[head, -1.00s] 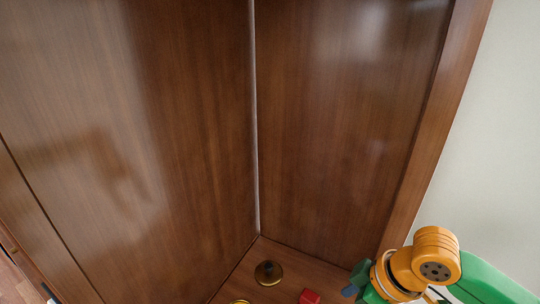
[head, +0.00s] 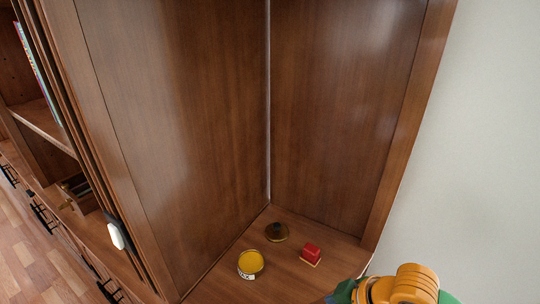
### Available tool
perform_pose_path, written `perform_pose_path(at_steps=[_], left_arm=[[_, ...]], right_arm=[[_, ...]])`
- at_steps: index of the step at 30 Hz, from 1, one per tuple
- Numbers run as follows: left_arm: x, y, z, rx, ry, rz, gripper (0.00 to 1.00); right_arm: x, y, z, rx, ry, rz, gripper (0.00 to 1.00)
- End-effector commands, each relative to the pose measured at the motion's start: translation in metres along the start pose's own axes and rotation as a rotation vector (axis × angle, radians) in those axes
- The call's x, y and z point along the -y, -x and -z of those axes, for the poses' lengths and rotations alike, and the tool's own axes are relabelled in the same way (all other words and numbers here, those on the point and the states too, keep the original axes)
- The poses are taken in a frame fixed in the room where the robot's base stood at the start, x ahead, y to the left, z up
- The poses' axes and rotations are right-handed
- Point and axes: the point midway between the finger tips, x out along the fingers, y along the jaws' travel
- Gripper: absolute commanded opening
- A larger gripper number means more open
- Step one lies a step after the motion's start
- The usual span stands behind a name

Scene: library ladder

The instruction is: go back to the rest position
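My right arm shows at the bottom right as orange and green links, but its gripper is out of the frame. My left gripper is not in the head view. On the wooden shelf (head: 295,276) inside the cabinet corner stand a yellow-topped tin (head: 251,262), a dark brass round object (head: 277,231) and a red block (head: 312,251) on a small light base. My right arm's links are in front of these, to their lower right, and cover part of the shelf's right edge.
Tall wooden cabinet panels (head: 175,120) stand on the left and back. A pale wall (head: 485,140) is at the right. An open bookshelf compartment (head: 35,110), a white object (head: 116,236) on the cabinet edge and plank floor (head: 30,270) are at the left.

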Motion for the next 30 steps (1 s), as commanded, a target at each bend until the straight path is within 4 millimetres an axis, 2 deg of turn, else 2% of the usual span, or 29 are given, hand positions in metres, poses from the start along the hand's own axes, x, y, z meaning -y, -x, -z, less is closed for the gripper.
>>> perform_pose_path(at_steps=[1,7,11,17,22,26,30], left_arm=[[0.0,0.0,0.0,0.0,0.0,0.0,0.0],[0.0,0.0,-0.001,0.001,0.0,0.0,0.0],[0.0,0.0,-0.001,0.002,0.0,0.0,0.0],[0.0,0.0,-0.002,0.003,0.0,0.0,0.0],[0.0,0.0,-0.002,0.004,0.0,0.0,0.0],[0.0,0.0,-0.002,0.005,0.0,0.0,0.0],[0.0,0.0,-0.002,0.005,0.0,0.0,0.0]], right_arm=[[0.009,-0.008,-0.001,-0.014,-0.014,0.008,0.74],[0.029,-0.035,-0.013,-0.067,-0.138,-0.025,0.74],[0.038,-0.047,-0.035,-0.065,-0.274,-0.073,0.74],[0.049,-0.054,-0.094,0.03,-0.516,-0.186,0.74],[0.065,-0.045,-0.163,0.193,-0.703,-0.303,0.74],[0.059,-0.087,-0.176,0.21,-0.689,-0.289,0.74],[0.062,-0.13,-0.199,0.237,-0.688,-0.272,0.74]])
